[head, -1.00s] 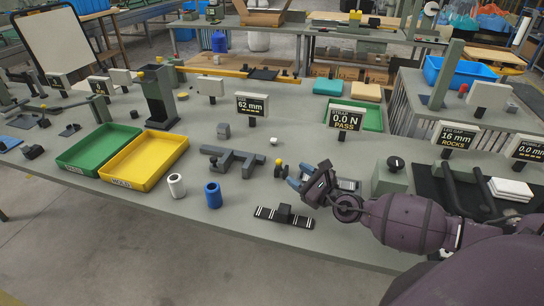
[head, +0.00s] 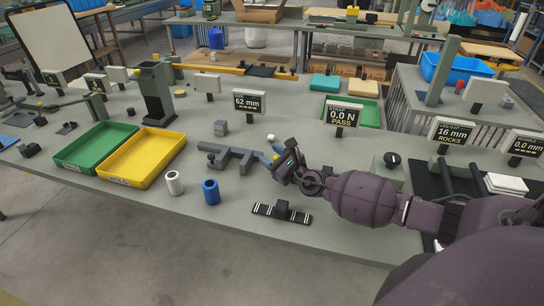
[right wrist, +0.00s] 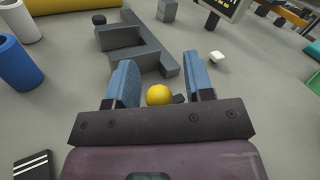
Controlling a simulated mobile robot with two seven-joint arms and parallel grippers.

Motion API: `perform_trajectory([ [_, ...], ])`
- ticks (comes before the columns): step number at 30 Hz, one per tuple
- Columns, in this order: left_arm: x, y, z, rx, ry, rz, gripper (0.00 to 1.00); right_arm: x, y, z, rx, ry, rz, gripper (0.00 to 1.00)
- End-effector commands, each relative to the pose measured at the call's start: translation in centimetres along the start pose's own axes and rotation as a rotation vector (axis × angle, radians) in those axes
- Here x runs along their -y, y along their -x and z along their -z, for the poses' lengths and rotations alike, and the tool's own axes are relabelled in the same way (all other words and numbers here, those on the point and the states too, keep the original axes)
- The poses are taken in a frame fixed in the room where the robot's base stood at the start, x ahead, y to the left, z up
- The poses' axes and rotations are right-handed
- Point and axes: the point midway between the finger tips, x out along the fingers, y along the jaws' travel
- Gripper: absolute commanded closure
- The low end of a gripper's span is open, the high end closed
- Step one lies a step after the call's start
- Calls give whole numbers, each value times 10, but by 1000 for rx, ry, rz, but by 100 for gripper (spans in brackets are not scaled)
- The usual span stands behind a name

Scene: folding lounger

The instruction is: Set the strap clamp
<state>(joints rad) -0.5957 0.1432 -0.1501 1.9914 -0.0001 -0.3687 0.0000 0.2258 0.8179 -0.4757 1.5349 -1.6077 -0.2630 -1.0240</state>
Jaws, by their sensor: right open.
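A yellow ball knob (right wrist: 159,95) with a dark part beside it shows between my right fingers in the right wrist view; I cannot tell if the fingers touch it. It is mostly hidden by my gripper in the head view. My right gripper (head: 269,160) is open, its blue fingers (right wrist: 157,80) on either side of the knob. A grey forked fixture (head: 231,158) lies just left of the fingertips; it is also ahead of them in the right wrist view (right wrist: 135,45). No part is clearly labelled as the strap clamp. My left gripper is not in view.
A black bar with white marks (head: 268,211) lies at the front edge. A blue cylinder (head: 211,193) and white cylinder (head: 174,184) stand left of it. A yellow tray (head: 150,170) and green tray (head: 75,160) are further left. A force display (head: 343,113) stands behind.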

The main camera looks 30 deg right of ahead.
Motion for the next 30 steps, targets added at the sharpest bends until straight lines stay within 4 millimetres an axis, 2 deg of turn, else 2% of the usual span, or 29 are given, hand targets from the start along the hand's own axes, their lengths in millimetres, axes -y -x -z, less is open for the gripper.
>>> perform_trajectory([
  [3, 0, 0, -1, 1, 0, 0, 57, 0, 0, 0, 0, 0, 0, 54],
  [12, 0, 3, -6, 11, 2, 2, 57, 0, 0, 0, 0, 0, 0, 100],
  [23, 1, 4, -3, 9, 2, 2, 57, 1, 0, -1, -8, -15, -2, 100],
  [30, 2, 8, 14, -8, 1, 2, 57, 8, -3, -4, -55, -106, -19, 100],
])
